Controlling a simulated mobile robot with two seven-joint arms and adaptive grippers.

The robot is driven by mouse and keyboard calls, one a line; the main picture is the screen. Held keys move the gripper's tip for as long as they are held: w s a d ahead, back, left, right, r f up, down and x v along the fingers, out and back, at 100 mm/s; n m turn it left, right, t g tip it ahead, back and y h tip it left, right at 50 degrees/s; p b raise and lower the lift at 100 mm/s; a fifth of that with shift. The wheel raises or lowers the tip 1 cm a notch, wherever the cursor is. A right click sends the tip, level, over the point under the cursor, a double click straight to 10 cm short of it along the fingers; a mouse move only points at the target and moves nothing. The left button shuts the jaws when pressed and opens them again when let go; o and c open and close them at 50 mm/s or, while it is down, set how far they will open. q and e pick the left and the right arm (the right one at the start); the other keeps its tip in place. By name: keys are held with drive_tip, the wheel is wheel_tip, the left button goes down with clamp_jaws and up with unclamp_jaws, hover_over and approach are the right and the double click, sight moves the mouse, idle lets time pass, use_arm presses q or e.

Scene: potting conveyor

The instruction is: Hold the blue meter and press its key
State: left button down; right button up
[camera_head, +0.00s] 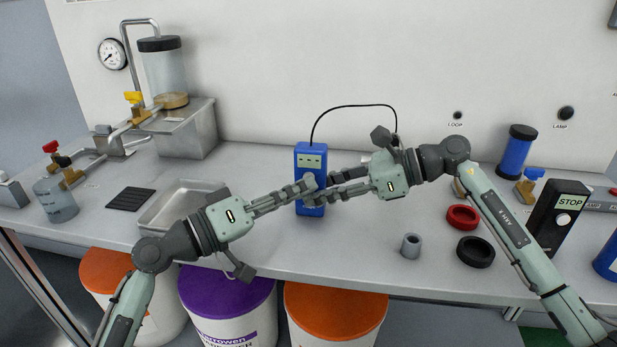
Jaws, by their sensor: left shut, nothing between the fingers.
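The blue meter (311,160) stands upright on the bench in the middle of the head view, with a pale display at its top and a black cable rising from it. My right gripper (320,188) reaches in from the right and is shut on the lower part of the meter, one finger across its front and the other at its right side. My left gripper (309,182) is shut and empty, its fingertips at the front face of the meter. The fingers hide the key area; I cannot tell whether the tip touches the key.
A metal tray (160,216) lies left of the meter. A grey cup (411,246), a red ring (462,216) and a black ring (476,252) lie right. A black STOP box (556,222) stands far right. Lidded buckets (335,308) stand below the bench's front edge.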

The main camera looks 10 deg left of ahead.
use_arm(q)
drive_tip(key=shift+w, duration=0.35)
idle(0.6)
drive_tip(key=shift+s, duration=0.8)
drive_tip(key=shift+s, duration=2.5)
use_arm(e)
drive_tip(key=o, duration=1)
drive_tip(key=shift+o, duration=0.2)
